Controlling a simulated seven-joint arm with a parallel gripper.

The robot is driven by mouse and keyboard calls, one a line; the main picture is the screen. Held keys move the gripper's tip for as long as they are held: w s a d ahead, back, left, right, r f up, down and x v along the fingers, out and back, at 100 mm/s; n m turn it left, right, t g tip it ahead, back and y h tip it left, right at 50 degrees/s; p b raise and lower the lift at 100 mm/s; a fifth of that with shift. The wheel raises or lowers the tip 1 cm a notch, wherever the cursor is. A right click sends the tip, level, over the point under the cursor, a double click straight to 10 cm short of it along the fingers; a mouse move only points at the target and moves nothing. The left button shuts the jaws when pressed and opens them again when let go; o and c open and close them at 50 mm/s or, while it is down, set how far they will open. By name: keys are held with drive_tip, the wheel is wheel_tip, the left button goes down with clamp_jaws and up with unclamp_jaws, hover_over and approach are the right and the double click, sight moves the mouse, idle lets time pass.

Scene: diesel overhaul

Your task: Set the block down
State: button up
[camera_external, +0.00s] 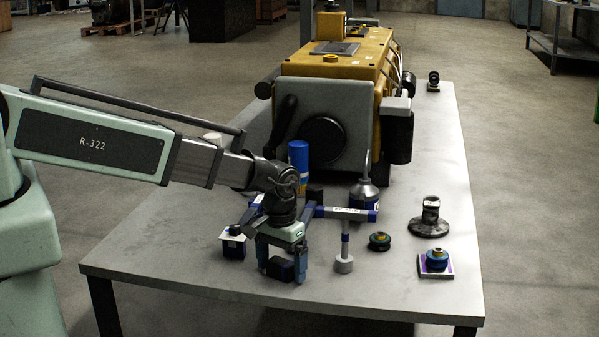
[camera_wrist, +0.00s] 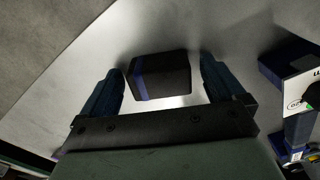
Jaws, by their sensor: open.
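The block (camera_external: 281,268) is small and dark, and it sits on the grey table between my gripper's fingers near the front edge. In the wrist view the block (camera_wrist: 159,76) is black with a blue band on its left side. My gripper (camera_external: 283,279) points down at the table. In the wrist view my gripper (camera_wrist: 163,82) has its two blue fingers spread on either side of the block, with a gap on each side. The underside of the block is hidden.
The table (camera_external: 400,292) is clear in front. Left stands a dark box with a white top (camera_external: 233,243). Right are a hammer-like tool (camera_external: 345,235), a small round part (camera_external: 379,241), a stacked part on a plate (camera_external: 436,261) and a black-based part (camera_external: 429,222). A yellow engine (camera_external: 345,75) stands behind.

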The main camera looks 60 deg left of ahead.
sight(281, 261)
wheel_tip(281, 261, up, 12)
drive_tip(key=shift+r, duration=0.15)
idle(0.7)
drive_tip(key=shift+m+g, duration=0.5)
drive_tip(key=shift+g, duration=0.3)
drive_tip(key=s+d+f, duration=0.1)
drive_tip(key=s+f, duration=0.4)
drive_tip(key=s+d+f, duration=0.1)
drive_tip(key=s+f, duration=0.1)
drive_tip(key=f, duration=0.1)
drive_tip(key=shift+s+d, duration=0.35)
drive_tip(key=shift+s, duration=0.05)
drive_tip(key=s+d+f+m+g, duration=0.1)
drive_tip(key=s+f, duration=0.4)
drive_tip(key=s, duration=0.5)
drive_tip(key=s+d+f+m+g, duration=0.1)
drive_tip(key=s+f, duration=0.3)
drive_tip(key=s, duration=0.6)
drive_tip(key=s+d+f+m+g, duration=0.1)
drive_tip(key=s+d+f+g, duration=0.2)
drive_tip(key=s, duration=0.7)
wheel_tip(281, 261, down, 3)
drive_tip(key=shift+r, duration=0.2)
drive_tip(key=shift+d, duration=0.1)
